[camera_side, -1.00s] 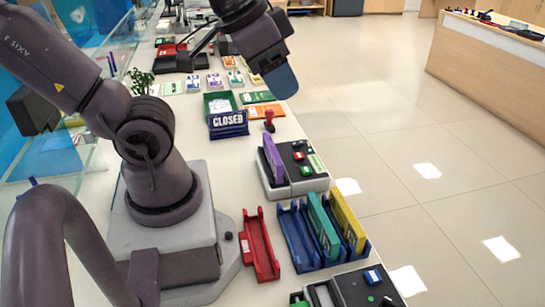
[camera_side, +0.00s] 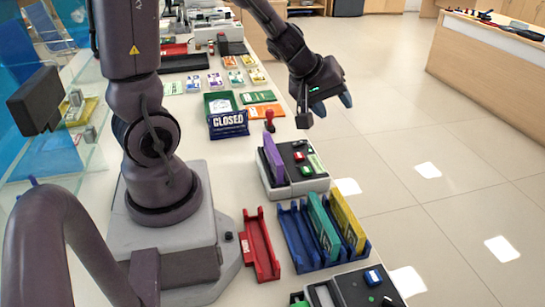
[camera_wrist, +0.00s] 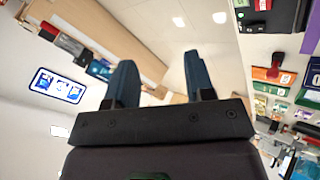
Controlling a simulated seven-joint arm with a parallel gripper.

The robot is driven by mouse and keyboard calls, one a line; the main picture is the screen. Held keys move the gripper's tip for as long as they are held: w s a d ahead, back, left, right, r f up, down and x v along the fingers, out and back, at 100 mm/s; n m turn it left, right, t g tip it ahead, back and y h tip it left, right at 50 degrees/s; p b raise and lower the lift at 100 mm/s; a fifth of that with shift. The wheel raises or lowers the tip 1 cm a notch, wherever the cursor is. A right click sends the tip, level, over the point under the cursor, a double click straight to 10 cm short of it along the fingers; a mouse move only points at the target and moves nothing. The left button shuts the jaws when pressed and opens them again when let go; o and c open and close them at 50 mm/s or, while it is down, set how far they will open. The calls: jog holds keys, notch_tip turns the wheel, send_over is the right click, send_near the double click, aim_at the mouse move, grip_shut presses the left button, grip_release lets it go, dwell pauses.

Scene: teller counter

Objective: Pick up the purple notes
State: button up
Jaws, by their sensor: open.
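The purple notes (camera_side: 273,158) stand upright on edge at the left side of a grey and black counter machine (camera_side: 297,178) in the side view. My gripper (camera_side: 331,103) is open and empty. It hangs in the air above and to the right of the notes, near the counter's right edge and over the floor side. In the wrist view its two blue fingers (camera_wrist: 158,80) are spread apart with nothing between them.
A blue rack (camera_side: 291,234) holds teal notes (camera_side: 323,228) and yellow notes (camera_side: 347,220). A red tray (camera_side: 261,246) lies left of it. A CLOSED sign (camera_side: 228,124) and a red-handled stamp (camera_side: 269,121) stand behind the machine. Open floor lies right.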

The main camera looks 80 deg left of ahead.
jog(key=s+a+f+n+g+y, duration=0.3)
jog(key=a+f+n, duration=0.1)
jog(key=a, duration=0.1)
jog(key=g, duration=0.5)
send_near(273, 149)
jog(key=shift+n, duration=0.3)
jog(key=x, duration=0.6)
jog(key=shift+w+a+f, duration=0.1)
jog(key=shift+w+a, duration=0.1)
jog(key=shift+a, duration=0.15)
jog(key=shift+s+x, duration=0.2)
jog(key=shift+x, duration=2.5)
jog(key=shift+d, duration=0.15)
grip_shut()
